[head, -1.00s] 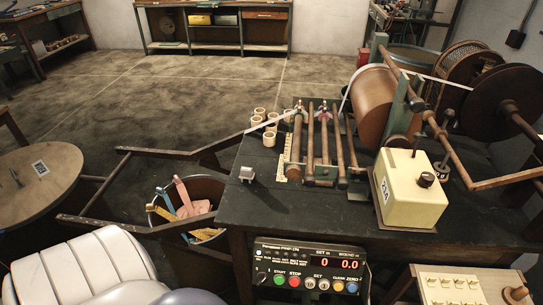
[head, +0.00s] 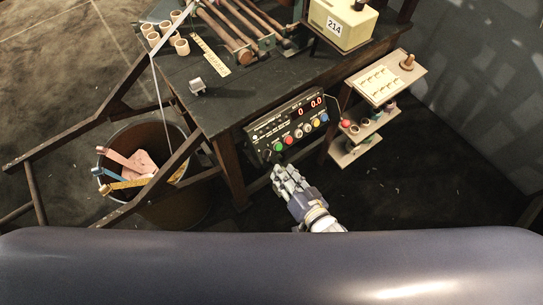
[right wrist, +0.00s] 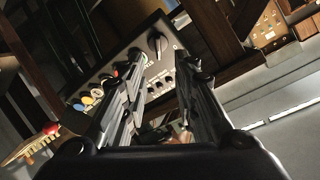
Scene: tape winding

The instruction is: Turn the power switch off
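The black control panel (head: 292,127) hangs under the front edge of the bench, with red digits lit on its display. It has a row of coloured buttons and a dark knob-like switch (head: 267,154) at its lower left. In the right wrist view the panel (right wrist: 121,66) is tilted, with a large black knob (right wrist: 157,43) beyond the fingertips. My right gripper (head: 282,173) is just in front of and below the panel's left end. In the right wrist view its fingers (right wrist: 166,78) are apart and hold nothing. Contact with the switch is not visible. My left gripper is out of view.
A bin (head: 160,165) with tape pieces stands left of the bench (head: 225,95). Small shelves (head: 363,130) with knobs stand right of the panel. A cream box (head: 343,24) marked 214 sits on the bench. The floor to the right is clear.

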